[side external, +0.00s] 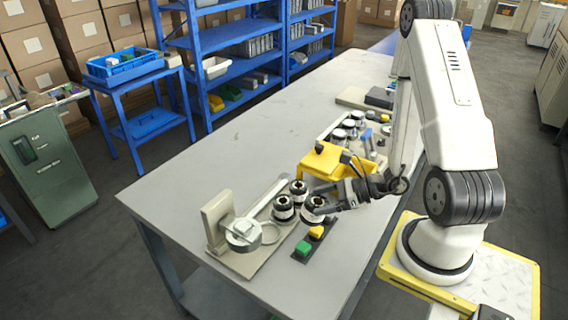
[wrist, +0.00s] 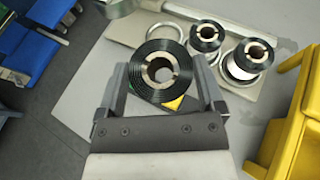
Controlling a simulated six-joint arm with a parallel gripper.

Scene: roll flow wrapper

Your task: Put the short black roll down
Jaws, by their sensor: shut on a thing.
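The short black roll (wrist: 146,82) is between the two fingers of my gripper (wrist: 161,82) in the wrist view. It has a pale core with a hole facing the camera. In the side external view the held roll (side external: 313,209) is at the tips of my gripper (side external: 318,203), beside two other dark rolls, and looks slightly raised; any gap beneath it is hard to see. The gripper is shut on it.
The two standing rolls (side external: 284,210) (side external: 298,190) are on the beige machine plate (side external: 254,262). A green and yellow button box (side external: 300,254) lies in front. A yellow bin (side external: 322,163) stands behind my gripper. The left tabletop (side external: 190,165) is clear.

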